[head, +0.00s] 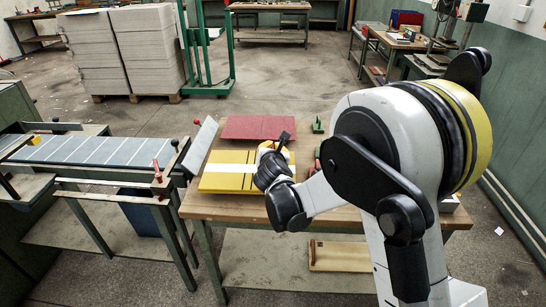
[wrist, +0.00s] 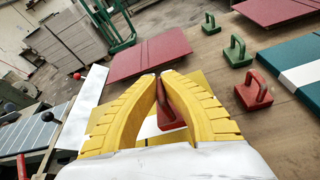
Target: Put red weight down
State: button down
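A red weight (wrist: 172,113) shows between the yellow fingers of my gripper (wrist: 160,76) in the wrist view. The fingers are closed in on it, and its lower part is partly hidden by them. In the head view my gripper (head: 266,150) is over the right part of a yellow board with a white stripe (head: 222,183) on the wooden table. I cannot tell whether the held weight touches the board. A second red weight (wrist: 254,91) with a loop handle stands on the table to the right of the fingers.
Two green weights (wrist: 210,25) (wrist: 238,52) stand on the table. A dark red board (head: 258,127) lies behind the yellow one, and another (wrist: 272,10) lies farther right. A teal board with a white stripe (wrist: 297,66) lies at right. A feeder (head: 90,150) stands left of the table.

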notch_tip(320, 180, down, 3)
jog(key=shift+r+b, duration=0.1)
jog(key=shift+b, duration=0.45)
jog(key=shift+r, duration=0.15)
jog(key=c, duration=1.6)
grip_release()
